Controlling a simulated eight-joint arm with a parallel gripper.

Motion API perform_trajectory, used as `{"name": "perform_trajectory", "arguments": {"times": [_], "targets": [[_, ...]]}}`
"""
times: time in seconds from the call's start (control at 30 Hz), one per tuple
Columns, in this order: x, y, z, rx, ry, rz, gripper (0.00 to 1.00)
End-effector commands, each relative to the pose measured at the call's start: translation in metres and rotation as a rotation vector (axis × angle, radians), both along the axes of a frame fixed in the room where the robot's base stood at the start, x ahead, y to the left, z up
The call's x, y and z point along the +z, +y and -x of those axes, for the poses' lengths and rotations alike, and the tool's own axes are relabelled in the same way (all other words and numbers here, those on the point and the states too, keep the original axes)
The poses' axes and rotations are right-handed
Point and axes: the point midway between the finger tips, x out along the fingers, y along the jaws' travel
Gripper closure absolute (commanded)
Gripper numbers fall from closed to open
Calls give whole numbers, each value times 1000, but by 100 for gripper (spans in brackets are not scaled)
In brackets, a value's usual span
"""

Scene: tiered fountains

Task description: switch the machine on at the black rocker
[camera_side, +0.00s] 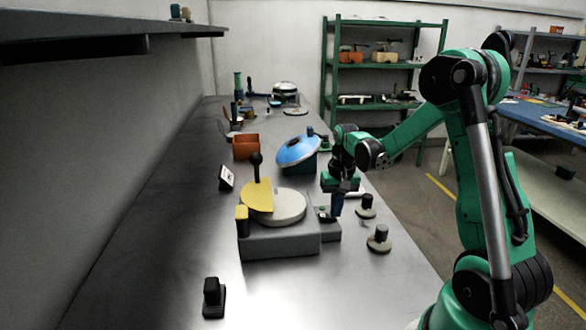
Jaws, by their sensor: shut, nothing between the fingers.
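The machine (280,243) is a grey block on the steel bench, with a pale round disc (289,207) and a yellow guard (257,197) with a black-knobbed lever on top. A low grey box (328,232) joins its right side and carries small dark and light details. I cannot make out for sure which of them is the black rocker, or its position. My gripper (336,209) is shut and empty, pointing down at this box. Its fingertips are at or just above the box's top; I cannot tell whether they touch. They hide part of the box.
Two pale round bases with dark knobs (379,239) (366,206) stand right of the machine. Behind are a blue tilted disc (298,150) and an orange bin (246,146). A black upright piece (213,297) stands at the front left. The bench's left side is largely clear.

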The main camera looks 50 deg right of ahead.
Motion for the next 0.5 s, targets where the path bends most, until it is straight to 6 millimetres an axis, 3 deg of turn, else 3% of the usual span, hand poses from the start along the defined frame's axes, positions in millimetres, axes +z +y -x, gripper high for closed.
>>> {"name": "perform_trajectory", "arguments": {"times": [0.5], "targets": [[8, 10, -10, 0, 0, 0, 100]]}}
